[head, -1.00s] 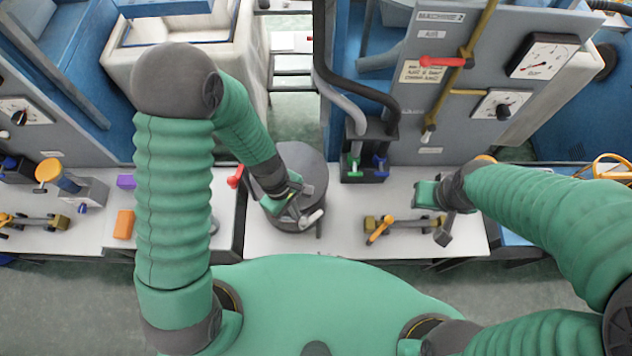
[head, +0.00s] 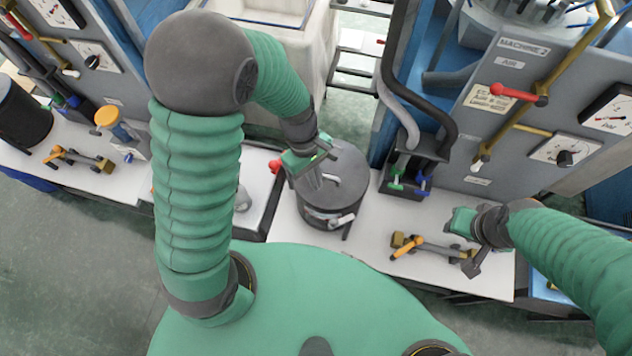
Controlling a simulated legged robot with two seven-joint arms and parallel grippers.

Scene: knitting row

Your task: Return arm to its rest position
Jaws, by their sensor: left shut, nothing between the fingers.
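My left arm comes in from the left. Its gripper (head: 318,172) is shut and empty, over the back left part of the lid of a dark grey drum (head: 333,211). I cannot tell whether it touches the lid. My right gripper (head: 466,242) is over the right end of a brass-and-grey valve piece with an orange handle (head: 407,246) on the white bench. Its fingers are seen poorly, so I cannot tell its opening or whether it touches the piece.
The white bench (head: 370,254) runs across the middle. A black holder with green and blue valves (head: 410,170) stands right of the drum. Machine 2's grey panel (head: 545,75) has a red lever (head: 513,94). A red knob (head: 275,166) is left of my left gripper.

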